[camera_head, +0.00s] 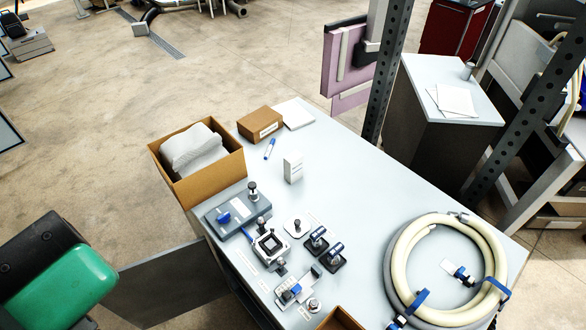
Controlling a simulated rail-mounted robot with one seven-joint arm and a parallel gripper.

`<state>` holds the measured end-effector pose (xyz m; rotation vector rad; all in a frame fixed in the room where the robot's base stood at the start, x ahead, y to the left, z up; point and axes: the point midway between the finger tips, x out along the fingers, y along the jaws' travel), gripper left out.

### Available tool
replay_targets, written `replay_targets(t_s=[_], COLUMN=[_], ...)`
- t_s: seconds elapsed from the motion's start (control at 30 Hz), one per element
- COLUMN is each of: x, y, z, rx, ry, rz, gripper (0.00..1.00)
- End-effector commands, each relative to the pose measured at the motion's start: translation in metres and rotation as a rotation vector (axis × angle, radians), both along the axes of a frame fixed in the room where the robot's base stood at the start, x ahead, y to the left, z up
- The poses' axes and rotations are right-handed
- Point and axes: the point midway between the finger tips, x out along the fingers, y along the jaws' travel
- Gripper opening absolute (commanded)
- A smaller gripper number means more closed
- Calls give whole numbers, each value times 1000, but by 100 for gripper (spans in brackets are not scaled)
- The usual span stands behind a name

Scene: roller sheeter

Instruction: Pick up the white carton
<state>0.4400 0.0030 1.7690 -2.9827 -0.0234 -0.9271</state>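The white carton (293,166) is a small, narrow box standing upright on the light grey table (345,185), towards the table's far end. Its top and two sides show, with faint print on one side. Nothing touches it, and the tabletop to its right is bare. A blue marker (269,149) lies to its left. My gripper is not in view.
An open cardboard box (213,182) with white cloth stands left of the carton. A closed brown box (260,124) and a flat white item (294,113) lie behind it. Fixtures and clamps (270,244) crowd the nearer left. A coiled hose (395,262) lies right. A dark post (387,75) rises behind.

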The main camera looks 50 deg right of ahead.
Motion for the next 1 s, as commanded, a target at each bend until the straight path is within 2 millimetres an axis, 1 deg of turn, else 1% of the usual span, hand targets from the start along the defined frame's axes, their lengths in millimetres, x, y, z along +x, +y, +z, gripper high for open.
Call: replay_targets(t_s=[0.37, 0.4, 0.57, 0.6, 0.67, 0.8, 0.83, 1.0], x=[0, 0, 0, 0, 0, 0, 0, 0], y=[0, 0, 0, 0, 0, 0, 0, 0], z=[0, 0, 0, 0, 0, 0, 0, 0], rx=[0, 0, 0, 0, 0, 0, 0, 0], ry=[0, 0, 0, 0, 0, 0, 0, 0], rz=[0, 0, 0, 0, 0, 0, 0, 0], gripper=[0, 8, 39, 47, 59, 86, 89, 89])
